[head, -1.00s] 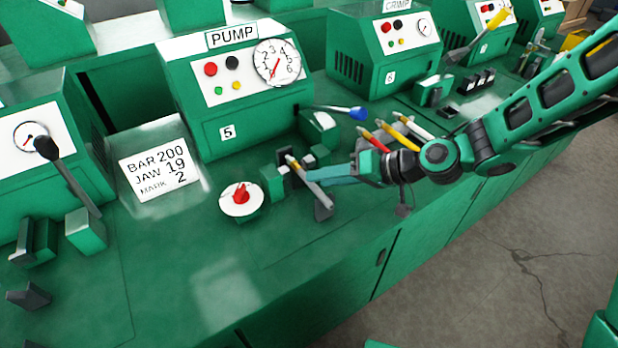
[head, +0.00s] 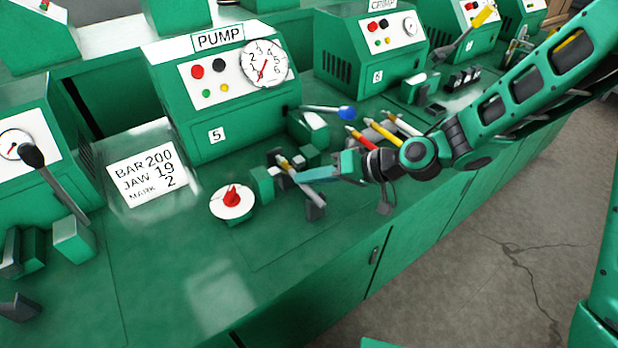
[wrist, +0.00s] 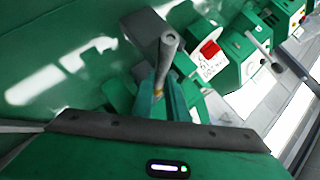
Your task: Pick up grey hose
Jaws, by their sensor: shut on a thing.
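The grey hose (wrist: 168,62) stands out between my gripper's fingers in the wrist view, its open end toward the camera and a brass-coloured part low down. My gripper (wrist: 160,98) is shut on it. In the head view, my gripper (head: 318,174) reaches in from the right, low over the bench in front of the pump marked 5. The hose (head: 304,178) shows there as a small grey rod among small green blocks (head: 263,184). I cannot tell whether it touches them. The fingers hide part of it.
A white dial with a red knob (head: 232,203) is just left of the blocks. The pump (head: 215,90) stands behind. Red, yellow and white-ended rods (head: 382,132) and a blue-tipped rod (head: 330,109) lie behind my gripper. The bench front (head: 225,285) is mostly clear.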

